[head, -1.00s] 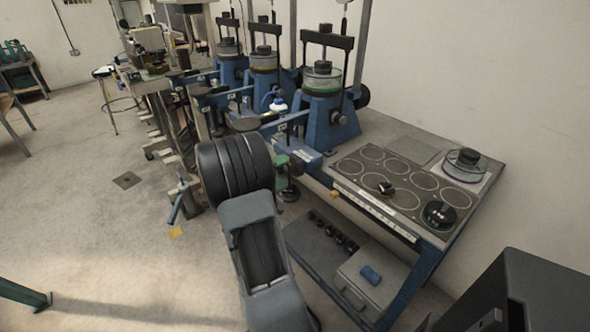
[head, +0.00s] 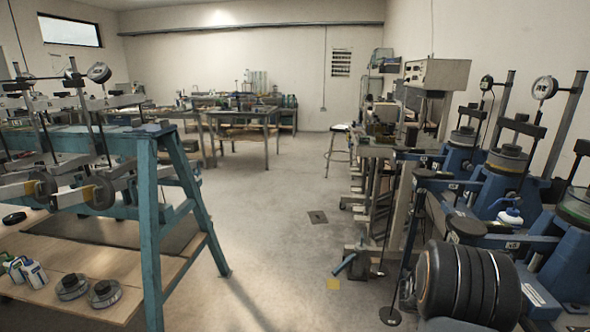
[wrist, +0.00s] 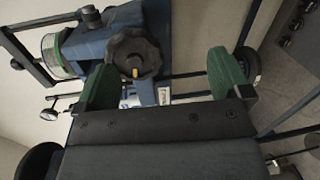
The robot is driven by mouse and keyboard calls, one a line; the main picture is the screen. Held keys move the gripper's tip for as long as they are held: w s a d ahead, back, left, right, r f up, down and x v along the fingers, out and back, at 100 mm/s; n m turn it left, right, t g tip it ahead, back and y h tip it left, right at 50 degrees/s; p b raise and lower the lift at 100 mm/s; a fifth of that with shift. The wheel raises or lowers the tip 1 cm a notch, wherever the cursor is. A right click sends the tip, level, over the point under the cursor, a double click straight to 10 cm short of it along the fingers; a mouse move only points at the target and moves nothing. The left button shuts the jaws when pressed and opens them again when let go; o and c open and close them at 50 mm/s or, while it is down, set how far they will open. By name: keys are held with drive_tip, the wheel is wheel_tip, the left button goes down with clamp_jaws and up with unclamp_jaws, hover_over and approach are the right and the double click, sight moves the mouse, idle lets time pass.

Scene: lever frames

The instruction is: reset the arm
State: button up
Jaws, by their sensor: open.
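My gripper shows in the wrist view (wrist: 162,85), with its two green fingers spread apart and nothing between them. Beyond the fingers is a blue lever frame (wrist: 185,20) with a black knob (wrist: 133,55) that has a small yellow mark. I cannot tell whether the fingers touch it. The gripper itself is hidden in the head view.
Open concrete floor (head: 270,225) lies in the middle. Workbenches (head: 243,125) and a stool (head: 338,135) stand farther back. A white bottle (head: 510,213) sits among the lever frames.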

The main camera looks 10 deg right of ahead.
drive_tip(key=s+a+t+y+p, duration=0.1)
drive_tip(key=s+a+y+p, duration=0.25)
drive_tip(key=a+y, duration=0.85)
drive_tip(key=w+a+r+n+t+y+p, duration=0.1)
drive_tip(key=a+r+t+p, duration=0.3)
drive_tip(key=a+r, duration=0.4)
drive_tip(key=w+a+r+n+t+y+p, duration=0.1)
drive_tip(key=a+r+t+p, duration=0.3)
drive_tip(key=a+r, duration=0.5)
drive_tip(key=a+n+y+p, duration=0.1)
drive_tip(key=a, duration=0.7)
drive_tip(key=shift+a+t, duration=0.2)
drive_tip(key=shift+t, duration=0.2)
drive_tip(key=shift+c, duration=0.4)
